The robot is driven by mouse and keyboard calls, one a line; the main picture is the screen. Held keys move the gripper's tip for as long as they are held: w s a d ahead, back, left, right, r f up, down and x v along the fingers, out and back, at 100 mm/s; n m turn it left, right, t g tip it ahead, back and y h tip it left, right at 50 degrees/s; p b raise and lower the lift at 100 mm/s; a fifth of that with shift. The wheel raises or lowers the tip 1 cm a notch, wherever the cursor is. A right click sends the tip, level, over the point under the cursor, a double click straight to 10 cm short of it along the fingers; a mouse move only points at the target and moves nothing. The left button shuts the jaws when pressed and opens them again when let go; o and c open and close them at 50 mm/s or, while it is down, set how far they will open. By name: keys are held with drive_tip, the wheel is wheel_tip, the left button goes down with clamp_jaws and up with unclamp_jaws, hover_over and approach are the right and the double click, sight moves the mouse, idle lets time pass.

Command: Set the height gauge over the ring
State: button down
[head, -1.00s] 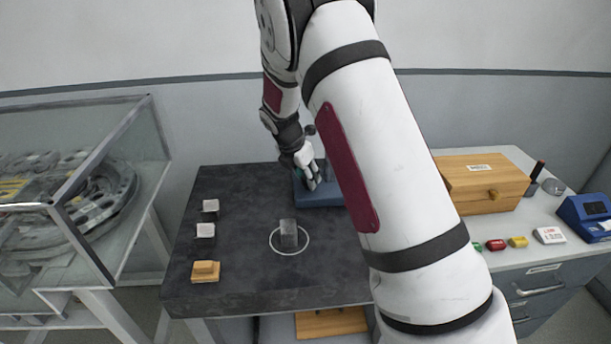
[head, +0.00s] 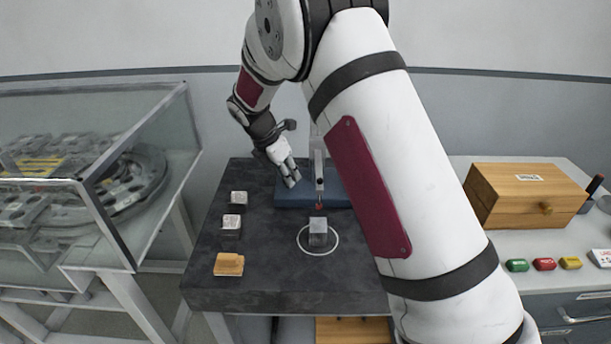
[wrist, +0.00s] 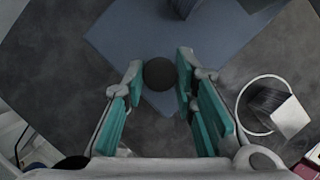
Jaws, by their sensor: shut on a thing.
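The height gauge has a wide blue base (head: 290,197) at the back of the dark table and a pale upright post (head: 318,162). A small red tip (head: 319,206) shows just above or behind a grey block. The white ring (head: 301,241) is marked on the table around that block (head: 318,233). My gripper (head: 291,180) is over the left part of the blue base. In the wrist view, my gripper (wrist: 160,80) is shut on a round black knob (wrist: 160,73) above the blue base (wrist: 118,42). The ring (wrist: 240,103) and block lie to its right. My arm hides the base's right end.
Two grey-topped blocks (head: 238,198) (head: 231,225) and a tan block (head: 229,264) stand along the table's left side. A glass case (head: 95,170) is to the left. A wooden box (head: 525,195) and several small coloured pieces are on the right bench.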

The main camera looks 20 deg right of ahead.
drive_tip(key=shift+w+a, duration=0.15)
drive_tip(key=shift+a, duration=0.3)
drive_tip(key=c, duration=1.3)
unclamp_jaws()
drive_tip(key=shift+d, duration=0.1)
drive_tip(key=shift+r, duration=0.1)
drive_tip(key=shift+r, duration=0.3)
drive_tip(key=v, duration=1.1)
drive_tip(key=shift+r, duration=0.1)
